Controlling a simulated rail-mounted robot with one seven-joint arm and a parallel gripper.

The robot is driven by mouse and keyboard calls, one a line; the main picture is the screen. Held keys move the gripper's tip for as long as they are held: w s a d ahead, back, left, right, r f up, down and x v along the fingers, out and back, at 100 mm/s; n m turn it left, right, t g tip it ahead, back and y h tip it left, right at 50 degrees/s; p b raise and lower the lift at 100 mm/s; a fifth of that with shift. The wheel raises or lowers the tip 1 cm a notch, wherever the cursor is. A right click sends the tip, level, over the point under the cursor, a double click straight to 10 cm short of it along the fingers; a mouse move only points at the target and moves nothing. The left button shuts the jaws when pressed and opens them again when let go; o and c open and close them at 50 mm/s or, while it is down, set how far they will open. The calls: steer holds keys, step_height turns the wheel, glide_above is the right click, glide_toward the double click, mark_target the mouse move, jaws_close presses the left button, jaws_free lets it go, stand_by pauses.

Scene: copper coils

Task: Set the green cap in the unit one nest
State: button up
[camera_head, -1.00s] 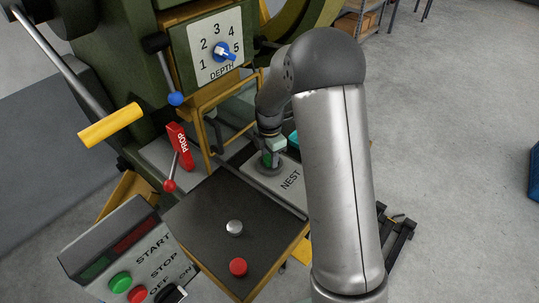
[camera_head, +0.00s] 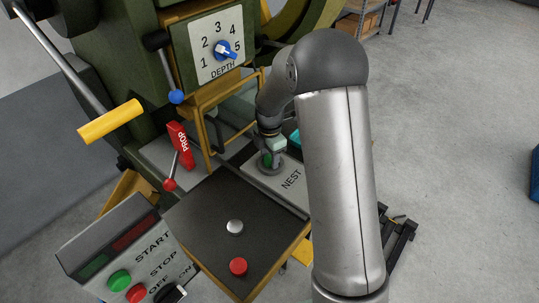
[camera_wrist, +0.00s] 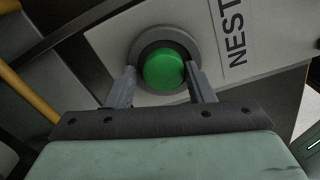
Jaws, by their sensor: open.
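The green cap (camera_wrist: 164,71) sits inside the dark round ring of the nest (camera_wrist: 149,40), beside the printed word NEST, in the wrist view. In the head view the cap (camera_head: 267,160) is small and partly hidden by my gripper, over the nest ring (camera_head: 270,168). My gripper (camera_wrist: 162,76) is open, with one finger on each side of the cap. A gap shows between the right finger and the cap only narrowly, so contact there is hard to tell.
A dark table (camera_head: 215,225) with a silver cap (camera_head: 234,227) and a red cap (camera_head: 238,266) stands in front. The control box (camera_head: 125,250) is at lower left. The red PROP lever (camera_head: 179,140) and a yellow frame (camera_head: 205,125) stand close left of my gripper.

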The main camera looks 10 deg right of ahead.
steer(key=shift+s+d+f, duration=0.15)
steer(key=shift+s+f, duration=0.3)
steer(key=shift+f, duration=0.05)
step_height(320, 180, up, 13)
steer(key=p, duration=0.1)
steer(key=s+r+m, duration=0.1)
steer(key=s+m, duration=2)
steer(key=s, duration=0.8)
steer(key=shift+a+r+m, duration=0.3)
